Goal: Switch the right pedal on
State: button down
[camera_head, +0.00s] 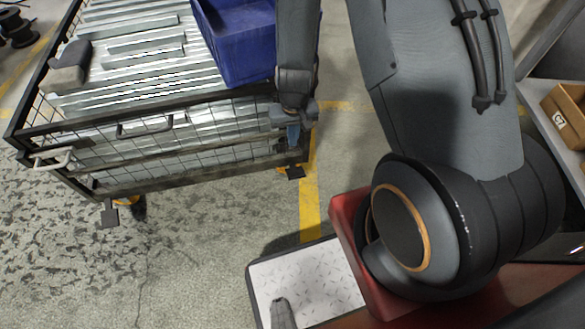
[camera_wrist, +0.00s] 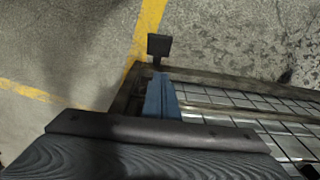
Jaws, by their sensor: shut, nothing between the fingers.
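The cart (camera_head: 150,185) is a black wire-mesh trolley on casters. Its right pedal (camera_head: 293,172) is a small dark plate sticking out at the foot of the near right corner, beside a yellow caster part. The same pedal (camera_wrist: 159,45) shows in the wrist view beyond the cart's corner. I cannot tell whether it is pressed down. The left pedal (camera_head: 108,215) is a similar dark plate at the near left corner. My gripper (camera_head: 293,140) is shut and empty, pointing down by the cart's right corner, above the right pedal. Its blue fingers (camera_wrist: 161,92) appear apart from the pedal.
The cart carries galvanized metal profiles (camera_head: 130,60), a blue bin (camera_head: 235,45) and a grey object (camera_head: 70,68). Yellow floor tape (camera_head: 310,200) runs beside the cart. A shelf with a cardboard box (camera_head: 568,112) stands at right. The floor in front of the cart is clear.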

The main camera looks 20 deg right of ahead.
jog(key=shift+f, duration=0.25)
jog(key=b, duration=1.1)
send_over(293, 171)
jog(key=f, duration=1.2)
jog(key=shift+w, duration=0.25)
jog(key=shift+s+f, duration=0.45)
jog(key=shift+f, duration=0.25)
jog(key=shift+s+f, duration=0.1)
